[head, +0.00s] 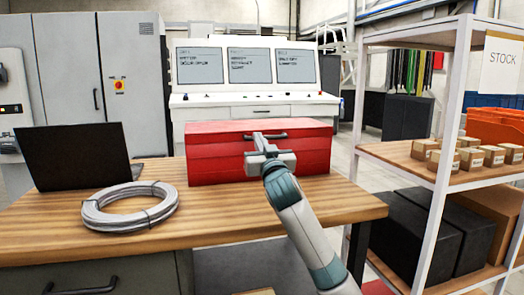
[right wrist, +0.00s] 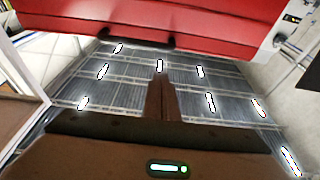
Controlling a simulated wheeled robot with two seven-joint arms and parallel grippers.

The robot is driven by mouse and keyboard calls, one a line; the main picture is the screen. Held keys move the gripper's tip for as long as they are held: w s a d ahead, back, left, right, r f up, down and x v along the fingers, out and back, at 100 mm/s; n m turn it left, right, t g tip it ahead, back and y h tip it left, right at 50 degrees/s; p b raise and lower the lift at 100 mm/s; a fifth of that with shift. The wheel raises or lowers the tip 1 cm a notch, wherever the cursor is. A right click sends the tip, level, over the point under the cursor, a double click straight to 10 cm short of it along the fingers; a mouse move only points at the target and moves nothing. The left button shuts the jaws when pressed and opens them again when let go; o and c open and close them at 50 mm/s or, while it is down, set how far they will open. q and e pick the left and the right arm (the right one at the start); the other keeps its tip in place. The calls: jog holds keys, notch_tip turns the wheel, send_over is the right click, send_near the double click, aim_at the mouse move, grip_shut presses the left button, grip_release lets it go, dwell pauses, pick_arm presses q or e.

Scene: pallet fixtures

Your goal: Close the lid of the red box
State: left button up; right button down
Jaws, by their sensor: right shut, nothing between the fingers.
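The red box (head: 215,160) stands on the wooden table. Its lid (head: 220,128) looks down and flat on top, with no inside showing; whether it is fully seated I cannot tell. A dark handle (head: 279,135) is at the upper front. My right gripper (head: 259,141) is in front of the box near this handle, shut and empty, hiding part of the front; I cannot tell whether it touches. In the right wrist view its closed fingers (right wrist: 160,95) point toward a red surface of the box (right wrist: 190,20), apart from it in the picture. My left gripper is out of view.
A black laptop (head: 75,155) and a coil of grey cable (head: 130,205) lie left of the box on the table (head: 215,220). A shelf rack (head: 447,150) with small cartons (head: 470,158) stands at the right. A white console (head: 250,105) is behind. The table's front right is clear beside my arm.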

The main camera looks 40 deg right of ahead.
jog(key=shift+f+v, duration=0.15)
jog(key=shift+v, duration=0.8)
jog(key=shift+f+v, duration=0.2)
jog(key=shift+v, duration=0.75)
jog(key=shift+w, duration=0.1)
